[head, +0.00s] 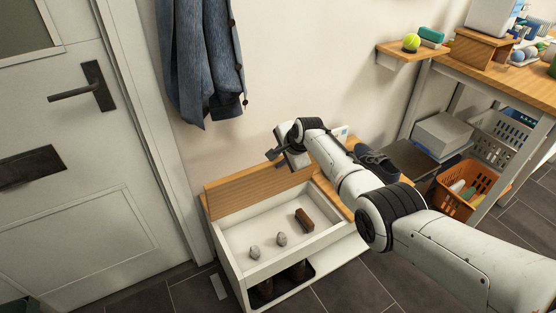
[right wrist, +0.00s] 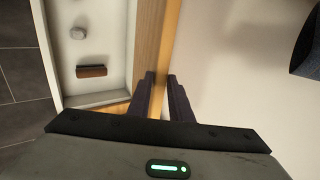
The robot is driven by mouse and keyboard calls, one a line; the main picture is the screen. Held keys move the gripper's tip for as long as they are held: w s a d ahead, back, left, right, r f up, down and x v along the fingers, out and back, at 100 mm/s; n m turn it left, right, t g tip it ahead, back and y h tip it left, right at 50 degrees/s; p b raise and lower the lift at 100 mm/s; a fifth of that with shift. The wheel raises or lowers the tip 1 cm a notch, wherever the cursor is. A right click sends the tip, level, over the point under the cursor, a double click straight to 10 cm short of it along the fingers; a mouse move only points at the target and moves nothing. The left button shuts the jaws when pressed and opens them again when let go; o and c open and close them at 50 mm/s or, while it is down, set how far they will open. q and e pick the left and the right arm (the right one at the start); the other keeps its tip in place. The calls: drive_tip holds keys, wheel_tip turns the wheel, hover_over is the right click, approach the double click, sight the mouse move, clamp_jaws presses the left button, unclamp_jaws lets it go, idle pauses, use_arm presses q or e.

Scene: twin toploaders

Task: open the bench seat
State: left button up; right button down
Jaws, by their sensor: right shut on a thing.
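The bench (head: 232,262) is white, with a wooden seat lid (head: 258,187) that stands raised, leaning toward the wall. Its open compartment holds two grey stones (head: 281,239) and a brown block-like brush (head: 304,220). My right gripper (head: 276,155) is at the upper edge of the lid, near its right end. In the right wrist view, the gripper's dark fingers (right wrist: 164,92) are on either side of the lid edge (right wrist: 172,45), shut on it. The open compartment shows to the left there, with the brush (right wrist: 91,71). My left gripper is not in view.
A dark shoe (head: 376,160) sits on the fixed wooden part of the bench, right of the compartment. Blue clothing (head: 203,60) hangs above the lid. A door (head: 90,170) is at left. A workbench (head: 500,80) with an orange basket (head: 466,188) below stands at right.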

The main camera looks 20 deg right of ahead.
drive_tip(key=c, duration=1.7)
unclamp_jaws()
drive_tip(key=shift+w, duration=0.1)
drive_tip(key=shift+s+r+p, duration=0.25)
drive_tip(key=shift+r+p, duration=0.15)
drive_tip(key=shift+p, duration=0.1)
drive_tip(key=p+v, duration=0.4)
drive_tip(key=v, duration=0.5)
drive_tip(key=shift+s+d+r, duration=0.1)
drive_tip(key=shift+s, duration=0.1)
